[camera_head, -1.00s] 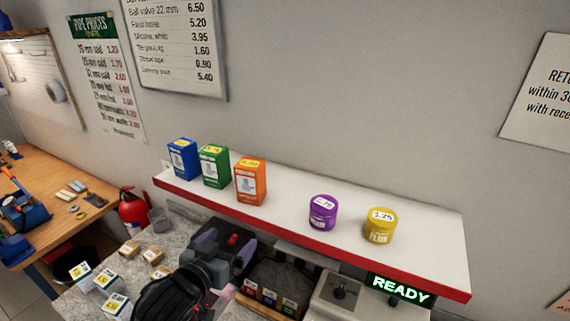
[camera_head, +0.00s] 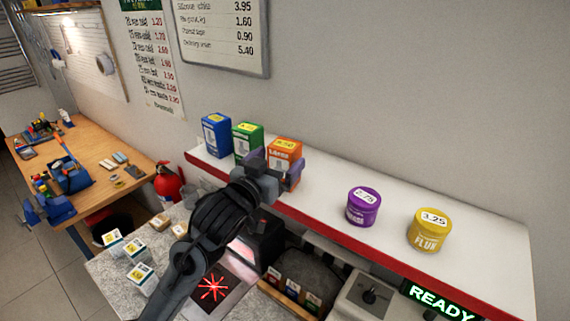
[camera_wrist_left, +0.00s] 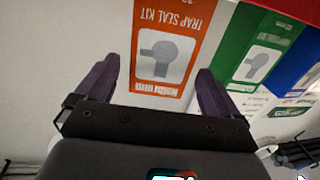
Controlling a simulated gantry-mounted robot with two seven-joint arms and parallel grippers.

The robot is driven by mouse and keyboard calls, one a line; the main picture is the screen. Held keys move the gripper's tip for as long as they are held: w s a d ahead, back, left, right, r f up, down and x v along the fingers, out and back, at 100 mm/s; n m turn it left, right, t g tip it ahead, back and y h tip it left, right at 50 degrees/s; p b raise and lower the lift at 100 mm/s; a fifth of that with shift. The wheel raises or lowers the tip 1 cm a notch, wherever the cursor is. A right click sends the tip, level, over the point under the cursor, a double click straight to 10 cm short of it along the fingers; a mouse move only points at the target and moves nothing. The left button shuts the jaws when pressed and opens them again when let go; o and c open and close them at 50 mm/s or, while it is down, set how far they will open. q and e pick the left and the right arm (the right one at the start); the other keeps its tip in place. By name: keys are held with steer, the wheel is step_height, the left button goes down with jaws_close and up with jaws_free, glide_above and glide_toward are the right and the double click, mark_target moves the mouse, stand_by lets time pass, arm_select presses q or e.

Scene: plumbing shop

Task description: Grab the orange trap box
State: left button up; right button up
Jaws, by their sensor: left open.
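The orange trap box (camera_head: 286,149) stands upright on the white shelf with the red front edge, to the right of the green box. In the head view my left gripper (camera_head: 272,168) is in front of it and hides part of its lower front. In the left wrist view the orange box (camera_wrist_left: 168,45) appears upside down, with "TRAP SEAL KIT" on its label. It lies between the two purple fingers of my left gripper (camera_wrist_left: 155,85), with gaps on both sides. The gripper is open and empty. My right gripper is not in view.
A green box (camera_head: 247,141) and a blue box (camera_head: 215,135) stand close on the left of the orange one. A purple tub (camera_head: 363,206) and a yellow tub (camera_head: 429,231) stand farther right on the shelf (camera_head: 325,187). A wall is behind.

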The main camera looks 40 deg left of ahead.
arm_select(q)
steer(key=shift+p+x, duration=0.75)
steer(key=shift+x, duration=2)
steer(key=shift+f, duration=0.1)
steer(key=c, duration=1.2)
